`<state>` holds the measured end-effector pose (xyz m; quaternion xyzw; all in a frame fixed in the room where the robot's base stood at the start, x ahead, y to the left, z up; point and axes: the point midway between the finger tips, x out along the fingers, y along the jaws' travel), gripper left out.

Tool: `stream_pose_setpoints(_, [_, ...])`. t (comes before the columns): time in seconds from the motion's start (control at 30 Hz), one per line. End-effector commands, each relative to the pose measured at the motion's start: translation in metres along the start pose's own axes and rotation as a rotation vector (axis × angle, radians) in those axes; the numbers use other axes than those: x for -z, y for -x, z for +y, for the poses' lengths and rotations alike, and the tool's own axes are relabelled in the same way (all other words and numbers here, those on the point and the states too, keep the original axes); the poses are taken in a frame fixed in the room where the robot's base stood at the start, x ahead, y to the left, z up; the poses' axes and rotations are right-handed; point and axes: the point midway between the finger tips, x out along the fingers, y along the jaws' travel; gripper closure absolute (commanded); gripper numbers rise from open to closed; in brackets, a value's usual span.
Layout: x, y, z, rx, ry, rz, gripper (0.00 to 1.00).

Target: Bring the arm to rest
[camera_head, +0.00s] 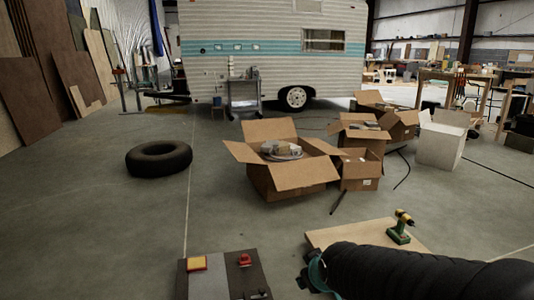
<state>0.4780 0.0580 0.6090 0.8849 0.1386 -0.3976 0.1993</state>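My arm, in a black ribbed cover, reaches in from the lower right of the head view. A teal band and dark parts show at its left end, low in the picture. A green and yellow drill (399,228) stands on the board, just above the arm in the picture.
A dark panel (222,277) with yellow and red items lies left of the arm's end. Open cardboard boxes (290,178) stand beyond the board, a white box (441,145) to their right. A tire (159,159) lies at left. A camper (270,62) stands behind. The left floor is mostly clear.

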Motion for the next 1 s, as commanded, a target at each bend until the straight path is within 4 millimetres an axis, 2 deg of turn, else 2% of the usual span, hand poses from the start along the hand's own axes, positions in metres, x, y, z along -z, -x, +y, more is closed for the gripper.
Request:
stream_pose_setpoints(0.03, [-0.004,0.022,0.005,-0.006,-0.044,-0.012,0.63])
stream_pose_setpoints(0.3, [-0.053,0.112,0.008,-0.018,-0.287,-0.127,0.63])
stream_pose_setpoints(0.5, [-0.086,0.159,0.000,-0.030,-0.429,-0.195,0.63])
stream_pose_setpoints(0.7, [-0.102,0.176,-0.005,-0.034,-0.488,-0.228,0.63])
stream_pose_setpoints(1.0, [-0.103,0.177,-0.006,-0.034,-0.492,-0.231,0.63])
